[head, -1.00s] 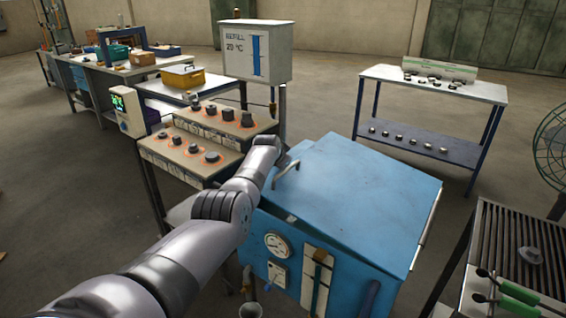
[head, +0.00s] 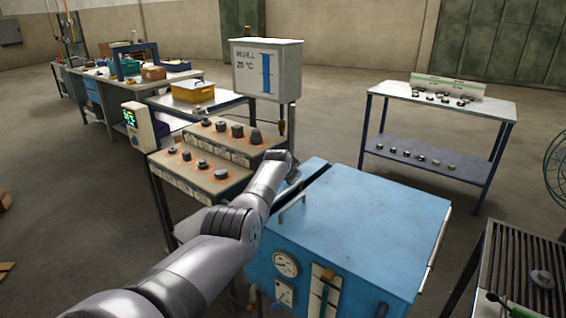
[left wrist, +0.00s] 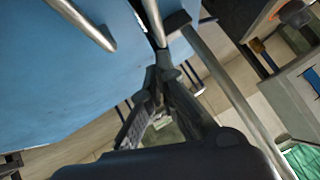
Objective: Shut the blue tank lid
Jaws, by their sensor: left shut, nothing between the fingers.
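The blue tank (head: 330,268) stands at the front right of the head view. Its blue lid (head: 375,215) lies nearly flat over the top, with a dark slit along its back left edge. I cannot tell whether it is fully seated. A silver bar handle (head: 293,207) stands on the lid's left side. My left gripper (head: 293,168) is at the lid's left edge, behind the handle, its fingertips mostly hidden. In the left wrist view my left gripper (left wrist: 160,75) is shut and empty, close beside the blue surface, with the handle (left wrist: 85,25) at upper left.
A control stand (head: 205,160) with dark knobs is left of the tank. A refill box (head: 266,70) on a post rises behind it. A grill-like rack (head: 520,265) is at the right. A table (head: 440,105) with small parts stands behind, with clear floor between.

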